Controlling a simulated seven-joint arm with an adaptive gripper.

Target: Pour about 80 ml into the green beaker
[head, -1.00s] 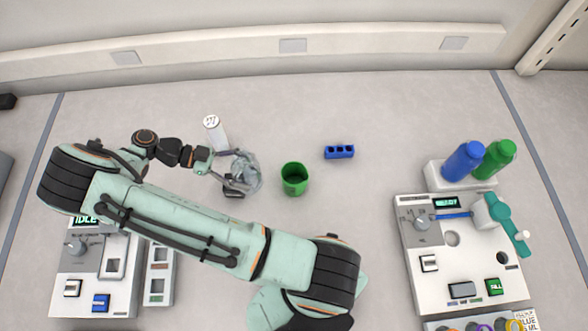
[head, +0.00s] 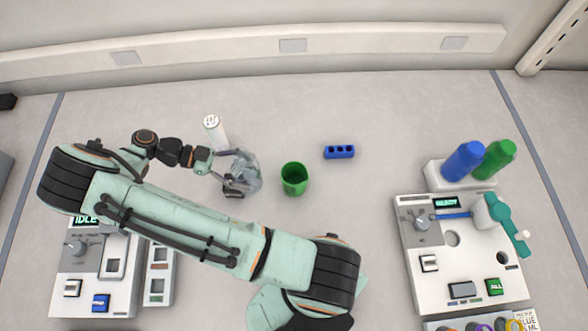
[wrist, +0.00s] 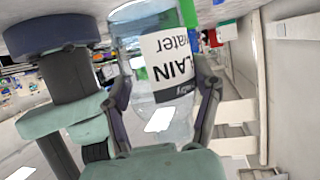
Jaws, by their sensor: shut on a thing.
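The green beaker (head: 294,180) stands upright on the bench in the middle of the head view. My gripper (head: 236,174) is just left of it, shut on a clear bottle (head: 246,172). In the wrist view the bottle (wrist: 150,30) sits between the two fingers (wrist: 160,110), with a white label (wrist: 170,60) reading "PLAIN" and "water". The bottle looks tilted in the head view, its right end near the beaker's left side but apart from it. I cannot make out the liquid level in either vessel.
A white cylinder (head: 214,132) stands close behind my gripper. A dispenser-like machine (head: 455,265) with blue (head: 463,161) and green (head: 496,158) bottles stands at right. Another device (head: 98,270) showing "IDLE" is at left.

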